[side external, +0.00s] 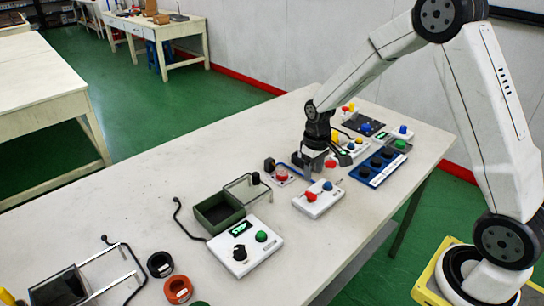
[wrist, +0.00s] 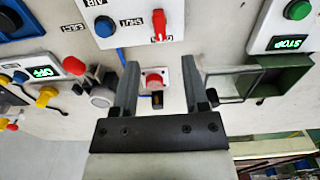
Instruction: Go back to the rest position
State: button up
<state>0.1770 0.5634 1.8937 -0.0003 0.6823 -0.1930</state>
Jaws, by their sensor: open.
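My gripper (side external: 322,162) is at the end of my arm, low over the right half of the white table among the control boxes. In the wrist view, its two grey fingers (wrist: 160,65) stand apart with nothing held between them. A small white unit with a red knob (wrist: 155,79) shows in the gap between the fingers, beyond them. A white box with a blue button and a red switch (wrist: 130,22) lies farther up in that view; it also shows in the side view (side external: 318,200). No marker for a rest position shows.
A dark green open box (side external: 220,213), a clear-lidded frame (side external: 245,187) and a white box reading STOP (side external: 243,250) stand left of my gripper. A blue panel with black knobs (side external: 378,167) stands right. The table's far left stretch (side external: 150,190) is bare.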

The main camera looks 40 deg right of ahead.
jog(key=s+a+r+t, duration=0.1)
jog(key=s+a+r, duration=0.1)
jog(key=s, duration=0.5)
jog(key=s+a+r+t, duration=0.1)
jog(key=s+a+r, duration=0.1)
jog(key=s+a, duration=0.3)
jog(key=shift+s+a+r+t, duration=0.25)
jog(key=shift+s+a+t, duration=0.05)
jog(key=shift+s, duration=0.95)
